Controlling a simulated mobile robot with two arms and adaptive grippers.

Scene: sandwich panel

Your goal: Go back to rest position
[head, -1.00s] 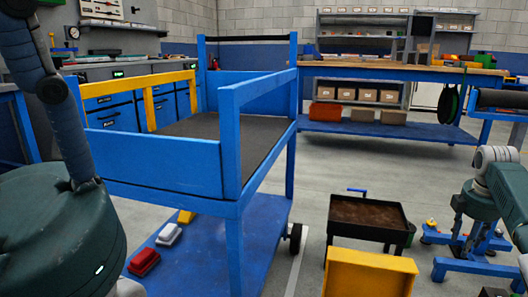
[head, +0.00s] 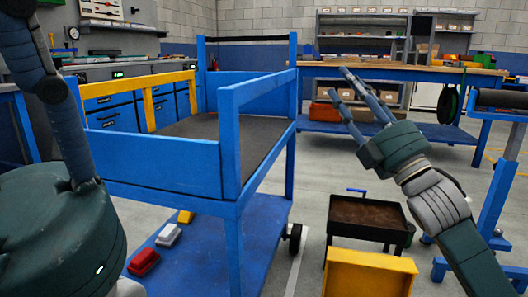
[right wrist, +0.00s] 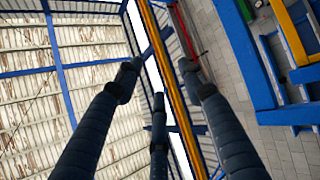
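My right gripper (head: 338,92) is raised at the right of the head view, its fingers pointing up and to the left. The fingers are spread apart with nothing between them. In the right wrist view the three dark fingers of this gripper (right wrist: 158,80) are also apart and empty, with the ceiling and a wall behind them. My left arm shows at the left edge of the head view. The left gripper is not visible.
A blue cart (head: 160,165) with raised sides stands ahead; its lower shelf holds a red item (head: 143,262), a white one (head: 168,235) and a yellow one (head: 186,217). A black tray trolley (head: 345,217) and a yellow bin (head: 368,275) stand on the floor. A workbench (head: 385,72) is behind.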

